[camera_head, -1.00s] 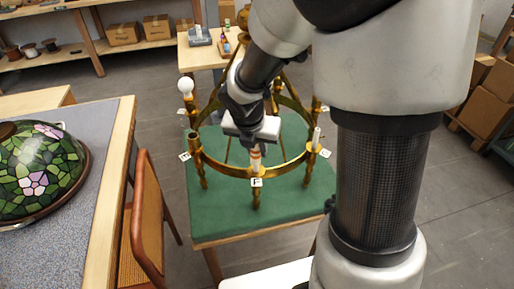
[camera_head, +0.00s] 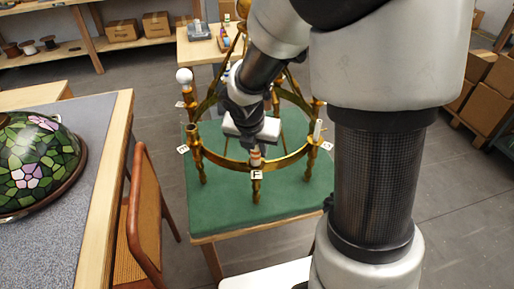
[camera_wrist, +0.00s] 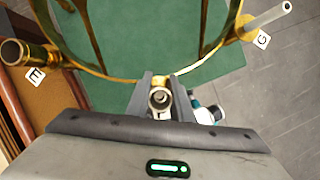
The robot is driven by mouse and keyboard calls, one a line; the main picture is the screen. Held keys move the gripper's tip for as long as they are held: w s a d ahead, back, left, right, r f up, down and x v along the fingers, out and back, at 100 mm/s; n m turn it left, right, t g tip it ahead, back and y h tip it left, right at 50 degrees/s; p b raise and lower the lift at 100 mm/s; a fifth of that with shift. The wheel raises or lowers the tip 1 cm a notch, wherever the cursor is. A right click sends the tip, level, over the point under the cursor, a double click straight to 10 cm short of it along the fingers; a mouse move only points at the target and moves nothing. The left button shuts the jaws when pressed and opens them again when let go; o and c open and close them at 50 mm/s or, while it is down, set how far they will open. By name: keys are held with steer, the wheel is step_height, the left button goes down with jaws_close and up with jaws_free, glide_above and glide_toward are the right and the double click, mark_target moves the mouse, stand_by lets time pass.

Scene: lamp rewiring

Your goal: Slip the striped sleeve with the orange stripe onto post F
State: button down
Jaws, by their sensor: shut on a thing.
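My gripper (camera_head: 254,139) is shut on a small striped sleeve (camera_head: 256,157), pale with an orange-brown band, held upright above the front of the brass ring. Post F, marked by the F tag (camera_head: 257,174), is directly under the sleeve and mostly hidden by it. In the wrist view the open end of the sleeve (camera_wrist: 160,98) shows between the two fingers, with brass of the ring just beyond it. I cannot tell whether the sleeve touches the post or is around its tip.
The brass ring (camera_head: 222,160) stands on a green mat (camera_head: 285,205). Post E (camera_wrist: 14,52) is bare at left; a white tube (camera_wrist: 268,16) stands at G on the right. A white bulb (camera_head: 184,77) is at the back left. A chair (camera_head: 146,205) and stained-glass shade (camera_head: 35,165) are left.

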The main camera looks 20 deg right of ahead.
steer(key=shift+w+f, duration=0.1)
stand_by(0.7)
steer(key=c, duration=1.5)
jaws_free()
steer(key=p+v, duration=0.6)
steer(key=v, duration=1.1)
steer(key=shift+s+d+r+m+t+y+p, duration=0.4)
steer(key=shift+s+r+m+p, duration=0.7)
steer(key=shift+s+r+m, duration=2.65)
steer(key=shift+s+d+r+m+t+y+p, duration=0.35)
steer(key=shift+s+r+m+p, duration=0.7)
steer(key=shift+m, duration=5.2)
steer(key=shift+s+d+r+m+t+y+p, duration=0.15)
steer(key=shift+s+d+r+m+y+p, duration=0.7)
steer(key=shift+s+r+m, duration=2.9)
